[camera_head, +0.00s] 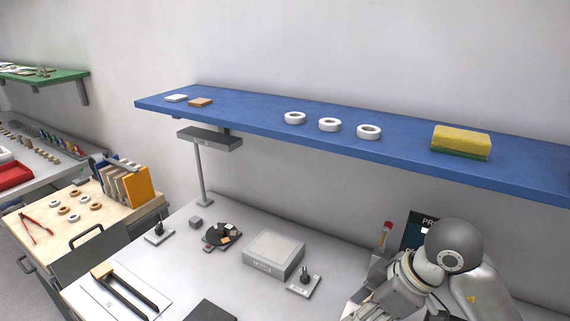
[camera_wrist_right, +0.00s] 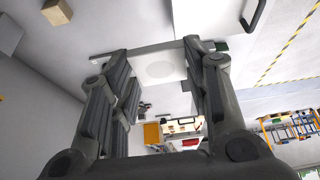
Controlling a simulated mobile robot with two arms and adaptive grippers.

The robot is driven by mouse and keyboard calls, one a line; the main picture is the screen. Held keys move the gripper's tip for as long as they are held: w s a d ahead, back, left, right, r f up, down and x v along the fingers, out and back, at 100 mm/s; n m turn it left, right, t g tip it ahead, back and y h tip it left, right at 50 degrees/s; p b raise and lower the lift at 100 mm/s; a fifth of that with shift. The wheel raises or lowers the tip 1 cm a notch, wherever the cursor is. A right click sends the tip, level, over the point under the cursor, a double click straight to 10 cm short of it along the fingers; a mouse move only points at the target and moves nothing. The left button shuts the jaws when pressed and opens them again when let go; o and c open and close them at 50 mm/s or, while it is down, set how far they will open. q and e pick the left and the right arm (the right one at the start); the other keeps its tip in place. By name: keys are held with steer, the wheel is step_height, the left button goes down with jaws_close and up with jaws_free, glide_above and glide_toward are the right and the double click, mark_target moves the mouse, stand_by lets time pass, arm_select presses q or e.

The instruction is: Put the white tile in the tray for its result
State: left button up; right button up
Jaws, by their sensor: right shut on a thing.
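A white tile (camera_wrist_right: 158,68) with a faint round mark sits between the fingertips of my right gripper (camera_wrist_right: 155,65) in the right wrist view. The right gripper is shut on it. In the head view my right arm is folded at the lower right and its fingers are hidden. Another flat white piece (camera_head: 176,98) lies on the blue shelf next to an orange-brown one (camera_head: 200,102). A red tray (camera_head: 14,176) stands at the far left; I cannot tell which tray is for the tile's result. My left gripper is not in view.
The blue shelf (camera_head: 260,120) also carries white rings (camera_head: 329,125) and a yellow-green sponge (camera_head: 460,141). Below it, the grey table holds a box (camera_head: 273,254), a round dark holder (camera_head: 222,236), a lamp-like stand (camera_head: 203,170) and long dark tongs (camera_head: 128,291).

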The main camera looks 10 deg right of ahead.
steer(key=w+f, duration=0.1)
steer(key=w, duration=0.1)
steer(key=w+d+f, duration=0.1)
steer(key=w, duration=0.1)
steer(key=shift+d+f, duration=0.1)
steer(key=shift+d, duration=0.05)
steer(key=shift+s, duration=0.1)
